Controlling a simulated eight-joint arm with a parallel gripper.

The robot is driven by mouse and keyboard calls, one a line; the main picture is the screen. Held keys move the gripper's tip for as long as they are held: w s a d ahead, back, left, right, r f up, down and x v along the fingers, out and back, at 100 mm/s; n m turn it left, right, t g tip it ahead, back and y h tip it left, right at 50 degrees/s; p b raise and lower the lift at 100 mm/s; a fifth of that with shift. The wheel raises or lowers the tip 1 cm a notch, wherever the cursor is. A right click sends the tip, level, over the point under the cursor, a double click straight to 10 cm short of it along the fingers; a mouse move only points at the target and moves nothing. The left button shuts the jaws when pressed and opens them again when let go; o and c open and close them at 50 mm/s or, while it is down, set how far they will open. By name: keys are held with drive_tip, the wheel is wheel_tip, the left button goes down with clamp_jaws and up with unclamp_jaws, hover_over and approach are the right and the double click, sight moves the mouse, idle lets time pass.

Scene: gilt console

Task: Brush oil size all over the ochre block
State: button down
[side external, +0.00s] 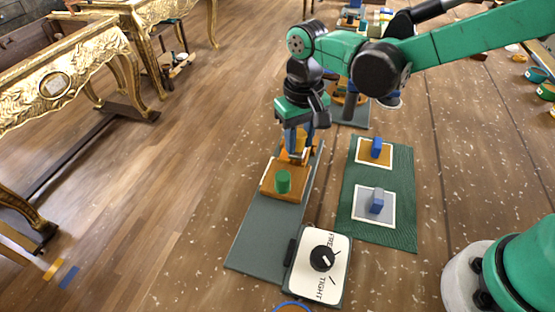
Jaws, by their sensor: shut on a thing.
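My gripper (297,152), with blue fingers, points down over the far end of a grey-green board (252,232). It is shut on an orange piece (301,140), mostly hidden by the fingers; I cannot tell if this is a brush. I cannot tell whether the held piece touches the block. No oil coating can be made out at this size.
A dial panel (334,284) marked FREE and TIGHT sits in front. A gilt console (58,82) stands left; the floor between is open.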

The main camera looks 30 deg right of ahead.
drive_tip(key=shift+w+d, duration=2)
drive_tip(key=shift+s+a, duration=2.5)
drive_tip(key=shift+s, duration=0.05)
wheel_tip(320, 180, up, 8)
drive_tip(key=shift+f, duration=0.1)
